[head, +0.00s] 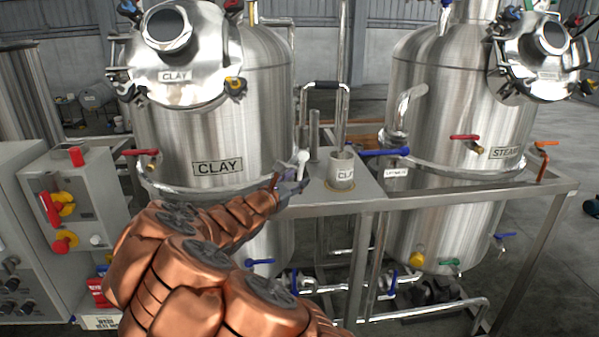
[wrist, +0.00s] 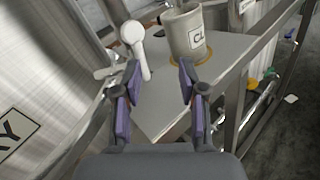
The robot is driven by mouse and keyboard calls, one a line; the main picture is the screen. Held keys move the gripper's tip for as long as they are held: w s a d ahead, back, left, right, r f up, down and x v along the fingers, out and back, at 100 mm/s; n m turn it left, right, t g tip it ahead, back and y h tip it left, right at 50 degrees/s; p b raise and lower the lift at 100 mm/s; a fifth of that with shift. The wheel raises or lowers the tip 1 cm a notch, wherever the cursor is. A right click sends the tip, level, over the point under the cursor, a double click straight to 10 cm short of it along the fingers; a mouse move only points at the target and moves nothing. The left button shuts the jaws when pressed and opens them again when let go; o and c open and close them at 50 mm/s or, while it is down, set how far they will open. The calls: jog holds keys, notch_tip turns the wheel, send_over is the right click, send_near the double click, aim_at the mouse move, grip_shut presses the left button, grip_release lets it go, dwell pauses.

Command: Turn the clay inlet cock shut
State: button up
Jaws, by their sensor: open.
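The steel tank labelled CLAY (head: 215,130) stands left of centre. A small cock with a pale, round-ended lever (head: 302,160) is at its right side, by the table; I take it for the clay inlet cock. In the wrist view the pale lever (wrist: 133,34) stands up beyond the left finger, and a pale stub points left from it. My gripper (head: 292,186) is open and empty, just short of the cock. In the wrist view its fingertips (wrist: 159,72) are apart, with the lever near the left one; I cannot tell whether they touch.
A grey cup (head: 341,170) with a partly readable label stands on the steel table (head: 372,192), right of the cock. A blue lever (head: 385,152) lies beyond it. The second tank (head: 440,115) stands at right. A control cabinet (head: 75,215) is at left.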

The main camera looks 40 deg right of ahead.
aim_at(300, 171)
jog(key=w+f+n, duration=0.1)
jog(key=w+f+n+t, duration=0.1)
jog(key=w, duration=0.1)
jog(key=shift+w+n, duration=0.1)
jog(key=shift+n, duration=0.2)
jog(key=shift+p+x, duration=1.1)
jog(key=shift+x, duration=2.7)
jog(key=shift+a+f, duration=0.1)
grip_shut()
